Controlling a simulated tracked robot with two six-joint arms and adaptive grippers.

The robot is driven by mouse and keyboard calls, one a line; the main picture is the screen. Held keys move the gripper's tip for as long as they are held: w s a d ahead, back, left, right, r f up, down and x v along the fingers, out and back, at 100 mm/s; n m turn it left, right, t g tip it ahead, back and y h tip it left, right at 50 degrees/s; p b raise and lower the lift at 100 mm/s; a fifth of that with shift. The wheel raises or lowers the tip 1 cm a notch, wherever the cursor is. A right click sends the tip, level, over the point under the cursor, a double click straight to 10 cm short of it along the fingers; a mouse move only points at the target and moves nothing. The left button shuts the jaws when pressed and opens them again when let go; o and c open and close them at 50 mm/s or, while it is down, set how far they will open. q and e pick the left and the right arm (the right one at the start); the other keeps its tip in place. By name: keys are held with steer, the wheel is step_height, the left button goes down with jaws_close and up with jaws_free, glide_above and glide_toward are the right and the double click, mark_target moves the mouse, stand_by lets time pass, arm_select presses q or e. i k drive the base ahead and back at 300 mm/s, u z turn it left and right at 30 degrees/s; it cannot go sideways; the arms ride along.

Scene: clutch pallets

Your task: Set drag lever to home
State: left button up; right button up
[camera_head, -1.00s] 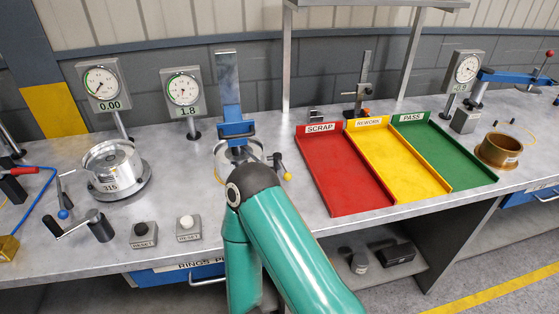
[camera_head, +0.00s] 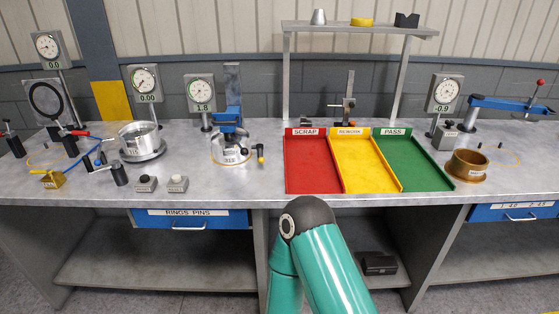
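Which part is the drag lever is not marked. One candidate is the blue lever arm (camera_head: 508,104) with a red ball knob (camera_head: 541,82) at the bench's right end, beside a dial gauge (camera_head: 442,94) reading -0.9. Its arm lies nearly level and the knob stands up at its right end. Another is the red-handled lever (camera_head: 77,133) at the left end, near a dial gauge (camera_head: 48,47) reading 0.0. Neither of my grippers is in view; only a teal arm link of mine shows at the bottom centre.
The grey bench (camera_head: 268,195) spans the view. Red scrap (camera_head: 310,170), yellow rework (camera_head: 362,165) and green pass (camera_head: 412,160) trays lie empty. A shelf (camera_head: 362,28) rises behind them. A brass ring (camera_head: 466,165) stands right, a steel ring (camera_head: 141,140) left.

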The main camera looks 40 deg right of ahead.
mark_target(229, 137)
steer(key=z, duration=0.1)
steer(key=k, duration=0.4)
steer(key=z, duration=1.05)
steer(key=i, duration=1)
steer(key=z, duration=0.1)
